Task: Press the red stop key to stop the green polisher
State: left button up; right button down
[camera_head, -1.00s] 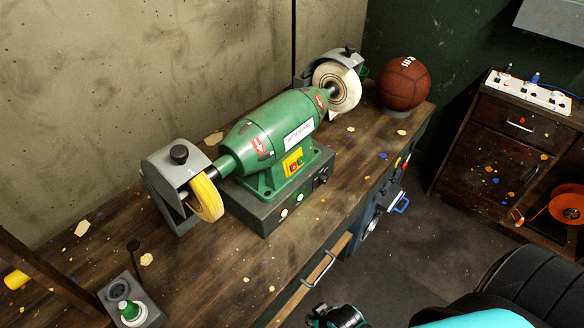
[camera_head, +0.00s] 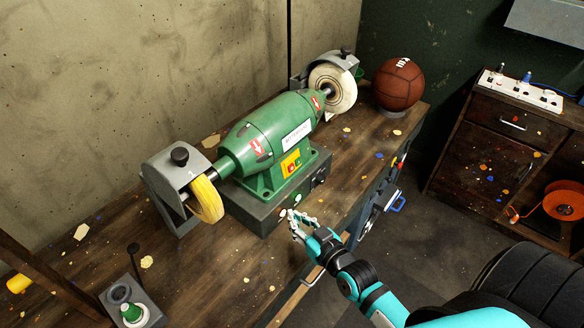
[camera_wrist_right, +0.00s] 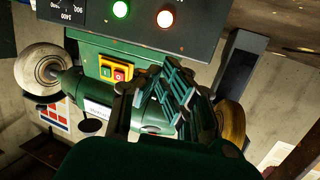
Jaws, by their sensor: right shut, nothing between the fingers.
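The green polisher (camera_head: 262,139) stands on the bench, on a dark control box (camera_head: 258,208). Its yellow plate (camera_head: 289,158) carries the red stop key (camera_head: 290,168) beside a green key. The wrist view shows the plate and the red key (camera_wrist_right: 119,74) upside down, left of my gripper's fingers. My right gripper (camera_head: 292,216) is shut and empty, in front of the control box and apart from the red key; its fingers (camera_wrist_right: 165,88) fill the middle of the wrist view. My left gripper is not in view.
A yellow buffing wheel (camera_head: 206,200) and a white wheel (camera_head: 340,91) stick out at the polisher's ends under grey guards. A green lamp (camera_wrist_right: 120,9) and a pale lamp (camera_wrist_right: 165,18) glow on the box. A brown ball (camera_head: 398,84) sits at the bench's far end.

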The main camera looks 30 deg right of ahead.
aim_at(292, 168)
jog(key=d+r+m+t+h, duration=0.4)
jog(key=d+r+t+h, duration=0.1)
jog(key=d+r, duration=0.3)
jog(key=shift+w+d+h, duration=0.2)
jog(key=shift+d+h, duration=0.3)
jog(key=shift+d, duration=0.4)
jog(key=shift+w, duration=0.15)
jog(key=w+a+f+b, duration=0.2)
jog(key=w+a+b, duration=0.1)
jog(key=w, duration=0.4)
jog(key=shift+w+a, duration=0.15)
jog(key=shift+w, duration=0.25)
jog(key=shift+w+a+f, duration=0.1)
jog(key=shift+w+a, duration=0.05)
jog(key=shift+w, duration=0.2)
